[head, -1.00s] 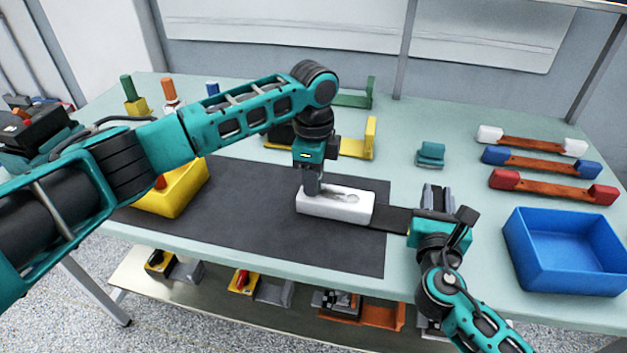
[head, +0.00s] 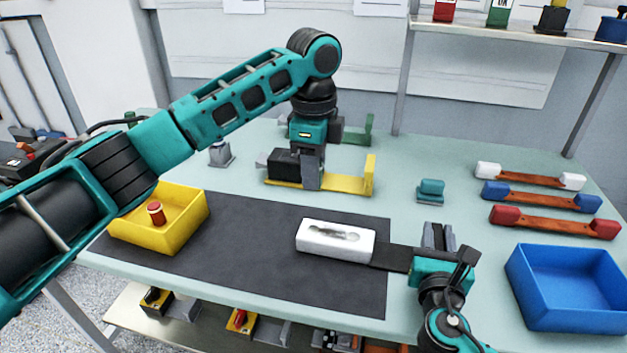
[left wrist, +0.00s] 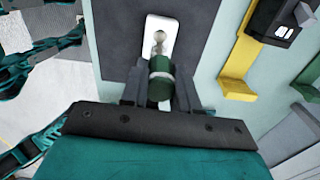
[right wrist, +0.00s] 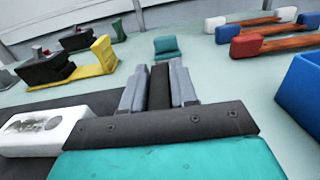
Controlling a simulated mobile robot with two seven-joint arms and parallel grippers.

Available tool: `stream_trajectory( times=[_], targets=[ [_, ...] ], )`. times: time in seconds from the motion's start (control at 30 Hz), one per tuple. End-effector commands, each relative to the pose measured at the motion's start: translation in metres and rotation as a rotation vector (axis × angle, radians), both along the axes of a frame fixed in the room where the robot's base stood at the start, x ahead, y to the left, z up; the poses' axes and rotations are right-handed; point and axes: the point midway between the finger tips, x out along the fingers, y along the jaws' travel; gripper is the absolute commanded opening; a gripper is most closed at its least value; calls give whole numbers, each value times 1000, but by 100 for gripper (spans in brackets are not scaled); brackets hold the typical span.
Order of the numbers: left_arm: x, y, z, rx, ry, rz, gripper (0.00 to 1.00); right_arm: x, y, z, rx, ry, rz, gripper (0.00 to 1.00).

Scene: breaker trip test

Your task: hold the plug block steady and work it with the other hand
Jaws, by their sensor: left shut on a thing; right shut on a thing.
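The white plug block (head: 335,240) lies on the dark mat, with a recess in its top; it also shows in the left wrist view (left wrist: 151,36). A dark flat tab (head: 391,257) runs from its right end to my right gripper (head: 437,236), which is shut on a dark bar (right wrist: 159,86) that looks like this tab. My left gripper (head: 311,182) is beyond the block, apart from it. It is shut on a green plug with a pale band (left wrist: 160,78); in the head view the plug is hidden.
A yellow bin (head: 185,222) with a red-topped peg stands left on the mat (head: 240,240). A yellow bracket with a black box (head: 350,180) is behind my left gripper. A blue bin (head: 565,285), coloured bars (head: 555,222) and a teal block (head: 430,190) are right.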

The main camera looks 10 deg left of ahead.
Motion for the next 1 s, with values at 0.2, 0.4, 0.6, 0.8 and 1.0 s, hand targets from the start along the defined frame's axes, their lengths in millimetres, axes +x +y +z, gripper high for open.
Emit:
stream_trajectory(
  times=[0.2,0.4,0.6,0.8,1.0],
  targets=[
    [0,0,0,0,-1,0,0,0,0,0,0,1,-1,0],
    [0,0,0,0,0,0,0,0,0,0,0,1,-1,30],
    [0,0,0,0,0,0,0,0,0,0,0,1,0,49],
    [0,0,0,0,0,0,0,0,0,0,0,0,0,57],
    [0,0,0,0,-1,0,0,-4,0,-1,0,1,0,57]
  ],
)
